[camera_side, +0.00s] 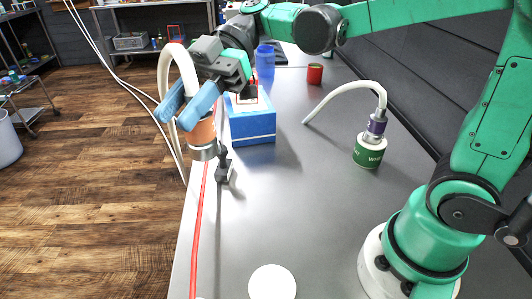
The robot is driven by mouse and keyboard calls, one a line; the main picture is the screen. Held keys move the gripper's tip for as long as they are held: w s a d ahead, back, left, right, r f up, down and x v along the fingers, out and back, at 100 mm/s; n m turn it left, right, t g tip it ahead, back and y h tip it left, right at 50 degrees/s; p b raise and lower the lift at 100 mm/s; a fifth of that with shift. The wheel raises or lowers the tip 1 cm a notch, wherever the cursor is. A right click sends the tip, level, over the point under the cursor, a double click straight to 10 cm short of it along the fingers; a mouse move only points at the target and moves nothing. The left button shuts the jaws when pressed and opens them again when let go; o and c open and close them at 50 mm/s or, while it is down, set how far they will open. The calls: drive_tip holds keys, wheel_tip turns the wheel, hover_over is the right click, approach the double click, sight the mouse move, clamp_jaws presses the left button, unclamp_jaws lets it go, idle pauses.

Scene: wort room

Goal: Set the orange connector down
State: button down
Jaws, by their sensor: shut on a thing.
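The orange connector (203,137) has an orange upper part and a metal lower ring, with a white hose rising from it in a bend. My gripper (187,104), with blue fingers, is shut on it and holds it upright at the left edge of the grey table (300,215). Part of the connector is hidden by a finger. I cannot tell whether its lower end touches anything below.
A small dark clamp (225,165) stands beside the connector. A blue box (252,122) is behind it. A red can (314,73), blue cup (265,62) and white disc (272,283) are also present. The table's middle is clear.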

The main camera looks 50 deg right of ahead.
drive_tip(key=w+d+f+m+t+h, duration=0.2)
drive_tip(key=w+d+f+m+t, duration=0.25)
drive_tip(key=f+m+t, duration=0.4)
drive_tip(key=w+d+r+m+t+h, duration=0.1)
drive_tip(key=d+r+m+t+h, duration=0.1)
drive_tip(key=d+m+t+h, duration=0.5)
drive_tip(key=shift+w+d+r+m+h, duration=0.15)
drive_tip(key=shift+d+m+h, duration=1.55)
drive_tip(key=shift+m+h, duration=0.5)
drive_tip(key=shift+t, duration=0.25)
